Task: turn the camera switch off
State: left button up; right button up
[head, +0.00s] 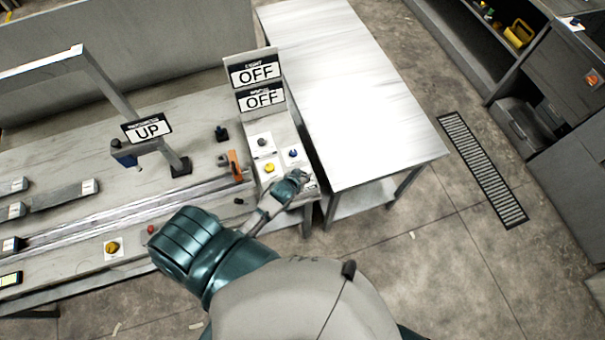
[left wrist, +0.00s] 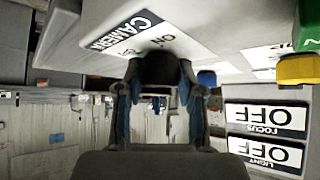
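The camera switch is a dark knob (left wrist: 159,68) on the pale panel in the left wrist view. The upside-down label (left wrist: 130,35) beside it reads CAMERA, with ON printed near the knob. My left gripper (left wrist: 159,82) has a finger on each side of the knob, with the fingertips closed in against it. In the head view, my left gripper (head: 302,177) is at the lower right corner of the control panel (head: 282,129) and hides the camera switch. Which way the knob points is unclear. My right gripper is not in view.
Grey (head: 262,142), blue (head: 293,153) and yellow (head: 269,168) knobs sit close by on the panel. Two OFF signs, light (head: 255,74) and focus (head: 262,98), stand behind them. A bare metal table (head: 350,90) is to the right. An UP sign (head: 148,129) stands left.

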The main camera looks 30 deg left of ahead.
pick_arm(q)
jog(key=shift+o, duration=1.1)
jog(key=shift+r, duration=0.1)
jog(key=v, duration=1.1)
jog(key=shift+s+r, duration=0.25)
jog(key=shift+s, duration=0.05)
